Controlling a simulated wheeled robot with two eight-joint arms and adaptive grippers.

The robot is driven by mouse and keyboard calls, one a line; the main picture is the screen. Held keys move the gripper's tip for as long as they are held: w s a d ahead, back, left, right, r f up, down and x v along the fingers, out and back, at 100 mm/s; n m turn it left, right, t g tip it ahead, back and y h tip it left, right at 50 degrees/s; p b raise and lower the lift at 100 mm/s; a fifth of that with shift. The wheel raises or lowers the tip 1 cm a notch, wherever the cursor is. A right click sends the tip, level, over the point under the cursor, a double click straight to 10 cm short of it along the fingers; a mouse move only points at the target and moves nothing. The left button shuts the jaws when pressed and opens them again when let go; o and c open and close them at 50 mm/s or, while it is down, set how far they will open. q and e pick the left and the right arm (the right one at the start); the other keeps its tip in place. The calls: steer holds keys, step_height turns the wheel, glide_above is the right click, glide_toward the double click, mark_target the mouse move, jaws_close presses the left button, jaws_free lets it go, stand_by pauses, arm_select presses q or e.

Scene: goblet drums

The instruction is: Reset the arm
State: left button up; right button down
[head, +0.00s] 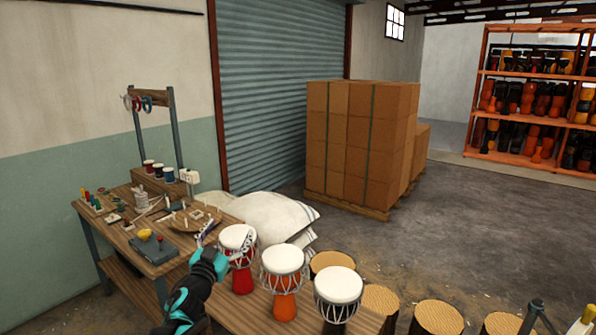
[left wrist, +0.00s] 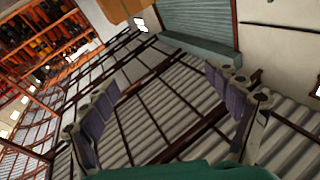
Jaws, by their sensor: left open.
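My left gripper (head: 227,238) is open and overlaps the left edge of the red goblet drum in the head view. In the left wrist view its two fingers (left wrist: 161,84) are spread apart with nothing between them, facing the roof. The red drum (head: 240,278), the orange drum (head: 285,303) and the black drum (head: 336,316) stand upright in a row with white heads. I cannot tell whether the gripper touches the red drum. Part of my right arm or gripper (head: 538,318) shows at the bottom right edge; its jaws cannot be made out.
The wooden table (head: 255,309) carries the drums. A workbench (head: 125,228) with tools and small parts stands left. White sacks (head: 270,217) lie behind, stacked cartons (head: 358,145) further back. Several log-like stools (head: 437,316) stand right. The floor beyond is open up to a drum rack (head: 478,95).

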arm_select(q)
steer(key=s+a+f+n+g+y, duration=0.1)
steer(key=s+a+n+g+y, duration=0.2)
steer(key=s, duration=0.4)
steer(key=s+a+f+n+g+y, duration=0.1)
steer(key=s+a+f+n+y, duration=0.2)
steer(key=s, duration=0.4)
steer(key=s+d+f+g+h, duration=0.1)
steer(key=s+d+f+g, duration=0.2)
steer(key=s+f, duration=0.4)
steer(key=s+d+f+m+g, duration=0.1)
steer(key=s+d+f+g, duration=0.3)
steer(key=s, duration=1.3)
step_height(320, 180, down, 4)
steer(key=shift+f+g+h, duration=0.15)
steer(key=shift+g+h, duration=0.25)
steer(key=shift+g, duration=0.3)
